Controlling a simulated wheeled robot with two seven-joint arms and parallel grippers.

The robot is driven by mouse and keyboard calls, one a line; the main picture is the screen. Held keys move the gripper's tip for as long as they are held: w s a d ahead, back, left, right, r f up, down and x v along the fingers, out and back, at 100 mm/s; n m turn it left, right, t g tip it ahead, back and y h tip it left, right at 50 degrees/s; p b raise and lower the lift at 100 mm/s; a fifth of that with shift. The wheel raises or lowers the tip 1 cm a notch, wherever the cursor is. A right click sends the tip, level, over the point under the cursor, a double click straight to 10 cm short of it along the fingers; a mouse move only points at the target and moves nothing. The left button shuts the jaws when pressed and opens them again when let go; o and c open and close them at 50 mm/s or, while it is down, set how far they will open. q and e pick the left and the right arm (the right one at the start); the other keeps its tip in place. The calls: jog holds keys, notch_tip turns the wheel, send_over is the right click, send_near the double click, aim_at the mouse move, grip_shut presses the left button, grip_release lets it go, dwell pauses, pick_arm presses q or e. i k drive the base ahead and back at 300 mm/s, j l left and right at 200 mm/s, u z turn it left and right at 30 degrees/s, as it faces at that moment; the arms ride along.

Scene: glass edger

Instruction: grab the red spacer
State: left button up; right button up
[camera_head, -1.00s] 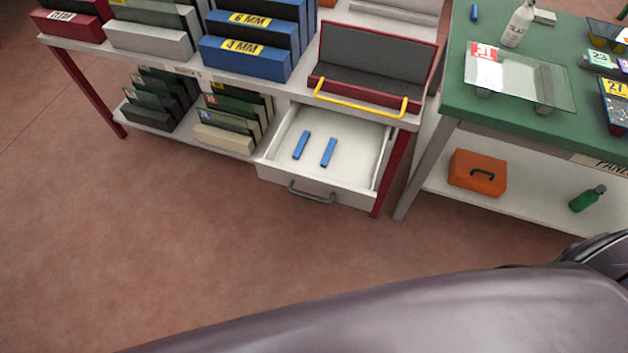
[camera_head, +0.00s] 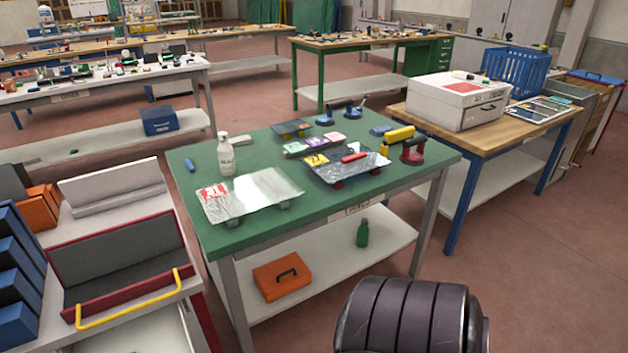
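A small red bar (camera_head: 354,157), which looks like the red spacer, lies on a dark glass pane (camera_head: 325,172) with a yellow label. The pane rests on small red pads on the green-topped table (camera_head: 262,144). Neither of my grippers shows in the head view. Only a dark, ribbed part of my own arm shows at the bottom right, well short of the table.
A clear pane (camera_head: 255,192) with a red label, a white bottle (camera_head: 226,155) and a red suction lifter (camera_head: 412,152) share the green tabletop. An orange case (camera_head: 282,277) and a green bottle (camera_head: 362,233) stand on the shelf below. A white box (camera_head: 457,101) sits on the wooden table.

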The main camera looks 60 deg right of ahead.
aim_at(351, 159)
jog(key=l+z, duration=0.1)
jog(key=z, duration=1.6)
jog(key=i+l+z, duration=0.2)
jog(key=l, duration=0.15)
jog(key=i+l+z, duration=0.2)
jog(key=l, duration=0.15)
jog(key=k+u, duration=0.1)
jog(key=u, duration=0.3)
jog(key=i+l+u, duration=0.15)
jog(key=l+u, duration=0.15)
jog(key=i+l+u, duration=0.15)
jog(key=l+u, duration=0.15)
jog(key=i+l+u, duration=0.1)
jog(key=l+u, duration=0.2)
jog(key=l, duration=0.1)
